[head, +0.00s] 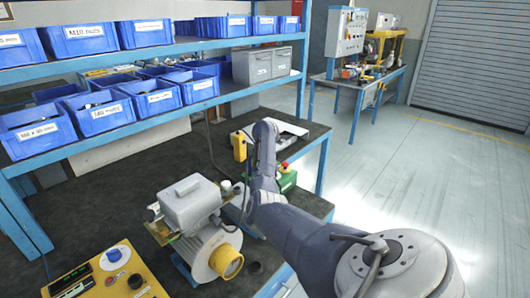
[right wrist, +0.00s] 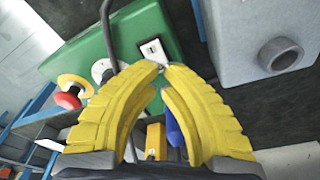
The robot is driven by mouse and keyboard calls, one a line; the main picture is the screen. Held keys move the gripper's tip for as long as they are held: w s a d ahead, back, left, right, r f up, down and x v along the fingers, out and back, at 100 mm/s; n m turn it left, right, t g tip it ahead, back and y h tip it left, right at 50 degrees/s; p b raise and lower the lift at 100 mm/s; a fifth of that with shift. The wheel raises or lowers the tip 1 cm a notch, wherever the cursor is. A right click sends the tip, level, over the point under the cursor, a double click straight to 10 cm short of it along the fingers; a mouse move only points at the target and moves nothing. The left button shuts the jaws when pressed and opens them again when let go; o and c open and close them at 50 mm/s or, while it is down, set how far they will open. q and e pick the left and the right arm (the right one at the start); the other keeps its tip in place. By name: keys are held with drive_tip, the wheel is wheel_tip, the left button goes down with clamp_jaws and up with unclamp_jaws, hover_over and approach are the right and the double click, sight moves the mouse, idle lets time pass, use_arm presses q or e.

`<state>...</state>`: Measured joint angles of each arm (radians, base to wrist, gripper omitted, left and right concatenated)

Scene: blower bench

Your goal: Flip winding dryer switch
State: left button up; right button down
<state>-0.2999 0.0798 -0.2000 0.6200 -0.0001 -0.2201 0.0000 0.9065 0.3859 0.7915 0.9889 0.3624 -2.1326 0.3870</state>
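A green box (head: 287,181) with a red knob (head: 284,165) stands on the bench, partly hidden behind my right arm in the head view. In the right wrist view the green box (right wrist: 130,48) carries a small black-and-white rocker switch (right wrist: 152,49), a round white part (right wrist: 102,70) and a red mushroom button (right wrist: 67,99) on a yellow ring. My right gripper (right wrist: 162,68) has its yellow fingertips together just below the switch in the picture. Nothing shows held between them; contact with the switch is unclear. My right gripper is hidden in the head view. My left gripper is not in view.
A grey motor unit (head: 190,203) with a yellow-capped end and a yellow control panel (head: 102,276) stand on the dark bench. A yellow box (head: 239,147) is beside my arm. A grey housing (right wrist: 260,38) is close right of the switch. A dark cable crosses the green box.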

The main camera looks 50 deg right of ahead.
drive_tip(key=shift+f, duration=1.2)
idle(0.7)
drive_tip(key=shift+r, duration=0.1)
drive_tip(key=shift+r, duration=3.4)
